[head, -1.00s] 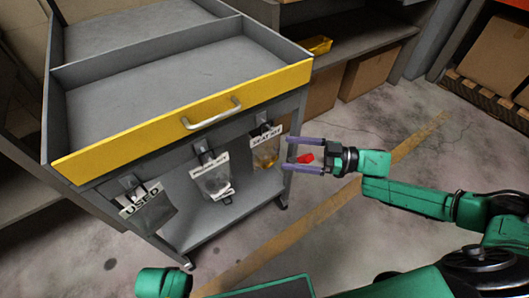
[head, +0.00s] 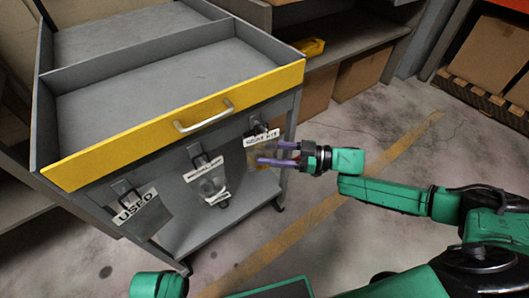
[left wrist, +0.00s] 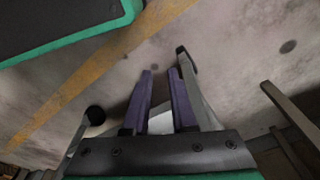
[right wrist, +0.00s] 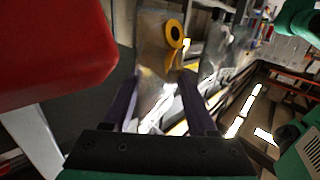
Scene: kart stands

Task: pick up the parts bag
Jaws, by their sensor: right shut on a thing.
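Three clear bags with white labels hang in a row under the yellow front edge of the cart. The right-hand bag (head: 254,160) has a label that seems to read "SEAT KIT". My right gripper (head: 261,153) is shut on this bag, its purple fingers at the bag below the label. In the right wrist view the clear bag (right wrist: 155,50), with a yellow ring in it, passes between the fingers (right wrist: 158,85). My left gripper (left wrist: 160,75) is open and empty above the floor. Its fingers do not show in the head view.
The middle bag (head: 209,180) and the "USED" bag (head: 142,217) hang to the left on the grey cart (head: 160,75). A handle (head: 203,117) sticks out of its yellow front. A large red thing (right wrist: 50,50) is close to the right wrist camera. Floor is free at right.

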